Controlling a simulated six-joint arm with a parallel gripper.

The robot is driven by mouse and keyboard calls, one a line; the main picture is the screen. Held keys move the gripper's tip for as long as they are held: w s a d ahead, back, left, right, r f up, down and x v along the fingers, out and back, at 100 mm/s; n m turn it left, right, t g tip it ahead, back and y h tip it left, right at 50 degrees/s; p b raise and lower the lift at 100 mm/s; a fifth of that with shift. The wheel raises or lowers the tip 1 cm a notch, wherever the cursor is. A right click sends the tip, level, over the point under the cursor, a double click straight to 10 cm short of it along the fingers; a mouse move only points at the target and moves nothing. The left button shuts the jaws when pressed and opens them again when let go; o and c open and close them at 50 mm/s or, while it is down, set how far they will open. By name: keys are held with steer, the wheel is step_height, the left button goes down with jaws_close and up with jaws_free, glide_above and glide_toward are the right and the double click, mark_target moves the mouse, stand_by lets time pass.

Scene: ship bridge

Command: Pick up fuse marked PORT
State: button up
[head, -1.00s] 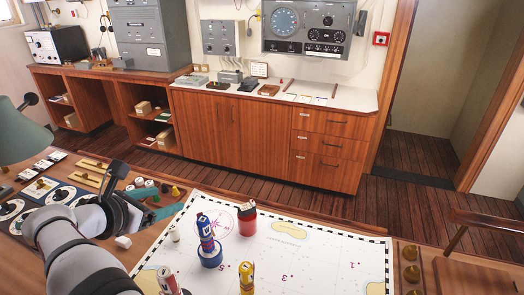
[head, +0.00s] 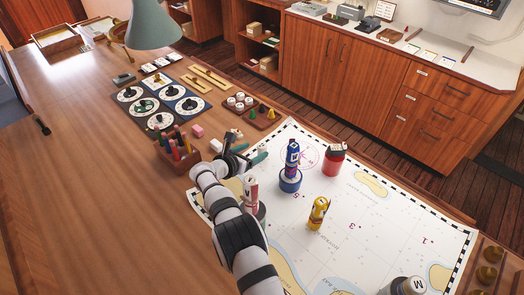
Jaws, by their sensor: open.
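Several coloured cylinders that could be fuses are in the head view; I cannot read PORT on any. A blue one with white marking (head: 292,155) stands upright on a round blue base (head: 290,182). A red one with a dark top (head: 333,163) stands right of it. A yellow one (head: 318,213) stands on the chart in front. A white and red one (head: 250,187) stands beside my arm, partly hidden. My gripper (head: 250,158) is open and empty at the chart's upper left, apart from the cylinders.
The chart (head: 375,235) covers the desk's right part. Left of my gripper are a pencil box (head: 178,148), a pink block (head: 197,131) and a panel of dials (head: 146,106). A wooden tray of small pieces (head: 262,118) lies behind. The desk at left is bare.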

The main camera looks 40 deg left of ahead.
mark_target(259, 148)
steer(key=shift+x, duration=1.95)
steer(key=shift+w+d+r, duration=0.1)
steer(key=shift+r, duration=0.05)
jaws_close()
